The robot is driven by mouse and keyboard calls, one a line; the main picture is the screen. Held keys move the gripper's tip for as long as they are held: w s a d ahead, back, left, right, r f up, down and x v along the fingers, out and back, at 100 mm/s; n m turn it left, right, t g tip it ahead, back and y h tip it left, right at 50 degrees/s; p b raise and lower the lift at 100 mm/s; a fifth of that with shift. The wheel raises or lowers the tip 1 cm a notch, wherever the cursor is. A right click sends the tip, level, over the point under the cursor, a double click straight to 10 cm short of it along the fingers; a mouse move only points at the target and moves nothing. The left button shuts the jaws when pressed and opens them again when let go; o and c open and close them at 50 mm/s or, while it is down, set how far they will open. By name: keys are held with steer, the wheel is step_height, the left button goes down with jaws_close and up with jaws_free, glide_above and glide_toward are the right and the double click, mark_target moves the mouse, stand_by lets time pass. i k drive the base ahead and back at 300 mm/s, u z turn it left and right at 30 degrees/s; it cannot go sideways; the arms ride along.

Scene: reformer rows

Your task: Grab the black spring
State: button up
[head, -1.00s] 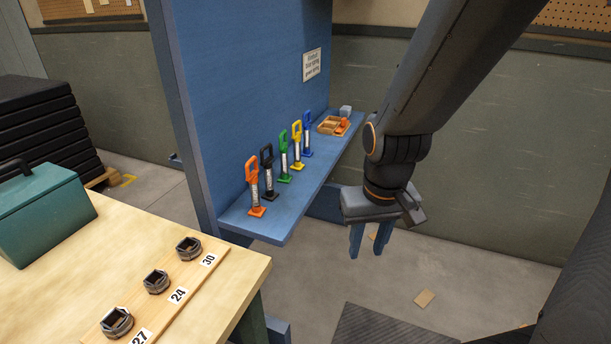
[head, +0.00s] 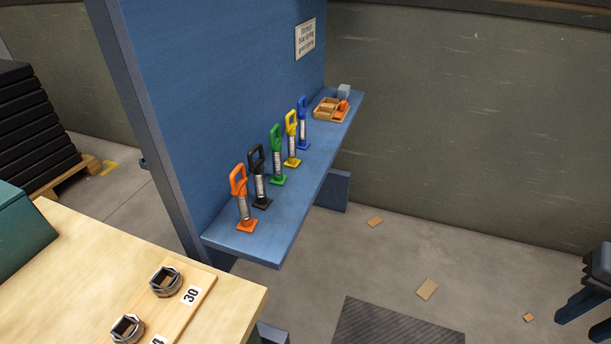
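The black spring (head: 259,178) stands upright on the blue shelf (head: 263,236), with a black loop handle on top, a silver coil and a black foot. It is second from the near end, between the orange spring (head: 242,200) and the green spring (head: 277,156). Nothing hides it. My gripper (head: 585,318) shows only in part at the right edge of the head view, its blue fingers pointing down and left. They are apart with a gap between them, and nothing shows in it. The gripper is far to the right of the shelf.
The yellow spring (head: 291,138) and blue spring (head: 303,122) stand farther along the shelf, before a wooden tray (head: 326,109). A sign (head: 306,38) hangs on the blue panel. A wooden table (head: 92,275) with hex sockets is at the near left. Floor right of the shelf is mostly clear.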

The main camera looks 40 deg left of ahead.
mark_target(262, 201)
steer(key=z, duration=0.05)
steer(key=i, duration=1.15)
steer(key=u, duration=3)
steer(key=i, duration=0.5)
steer(key=u, duration=0.05)
